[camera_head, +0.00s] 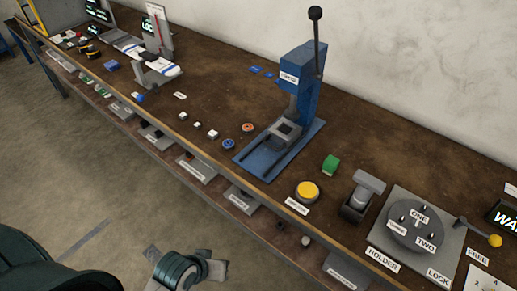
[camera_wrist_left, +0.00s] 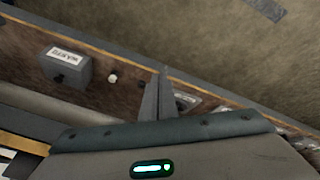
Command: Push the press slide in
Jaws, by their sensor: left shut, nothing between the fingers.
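The blue press (camera_head: 299,88) stands on the bench in the head view, with its black-knobbed lever upright. Its press slide (camera_head: 284,131), a grey-black block with a square top, sits on the blue base plate in front of the column. Bare rails show on the plate's front part, towards the bench edge. My left gripper (camera_wrist_left: 160,93) shows in the left wrist view with its fingers shut together and empty, over the lower shelf area and away from the press. The press is not in that view. My right gripper is not in view.
A yellow button (camera_head: 307,191), a green block (camera_head: 330,165) and a round holder plate (camera_head: 416,225) lie to the right of the press. Small round parts lie to its left. A grey box labelled WASTE (camera_wrist_left: 66,68) shows in the wrist view.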

